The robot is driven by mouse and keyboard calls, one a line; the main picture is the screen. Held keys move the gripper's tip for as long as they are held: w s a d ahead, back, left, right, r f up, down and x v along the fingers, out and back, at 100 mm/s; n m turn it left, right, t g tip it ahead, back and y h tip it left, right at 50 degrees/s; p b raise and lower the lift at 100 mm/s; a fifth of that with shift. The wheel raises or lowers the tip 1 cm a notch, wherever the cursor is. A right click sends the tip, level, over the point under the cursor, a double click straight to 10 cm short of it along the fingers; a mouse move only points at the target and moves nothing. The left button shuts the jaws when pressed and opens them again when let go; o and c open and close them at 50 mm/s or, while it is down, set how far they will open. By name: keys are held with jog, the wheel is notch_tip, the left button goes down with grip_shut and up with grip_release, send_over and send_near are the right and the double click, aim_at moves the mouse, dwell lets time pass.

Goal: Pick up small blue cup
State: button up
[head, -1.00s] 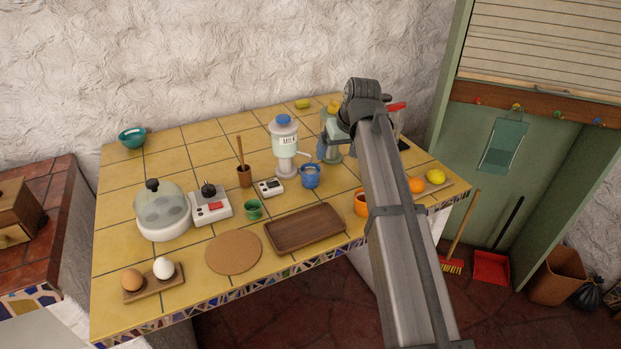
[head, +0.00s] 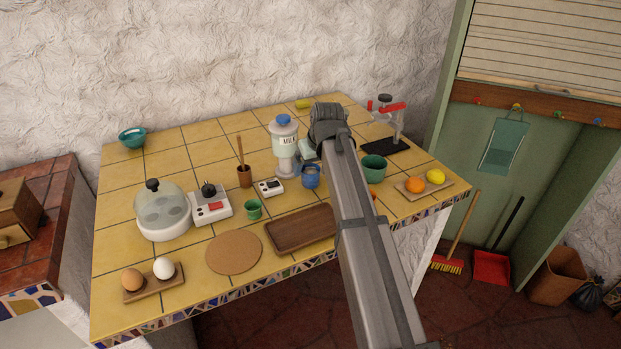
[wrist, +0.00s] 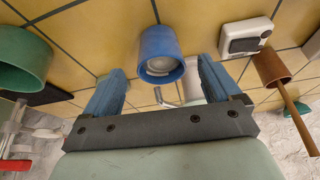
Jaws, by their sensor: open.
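The small blue cup (head: 311,178) stands upright on the yellow tiled counter, in front of the milk dispenser (head: 285,150). In the wrist view the cup (wrist: 157,46) appears in the gap between my fingertips, with a pale interior. My gripper (wrist: 160,75) is open, with one blue finger on each side of the cup's outline and a visible gap on both sides. It holds nothing.
A white timer (head: 270,187) and a brown cup with a stick (head: 244,176) stand left of the cup. A wooden tray (head: 303,228) lies in front, a small green cup (head: 253,209) front left. A teal pot (head: 374,169) is to the right. An orange thing is mostly hidden by my arm.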

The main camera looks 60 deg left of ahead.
aim_at(310, 172)
jog(key=shift+x, duration=2.65)
jog(key=shift+s+d, duration=0.1)
jog(key=shift+c, duration=0.2)
jog(key=c, duration=1.2)
jog(key=shift+c, duration=0.2)
jog(key=shift+r, duration=0.1)
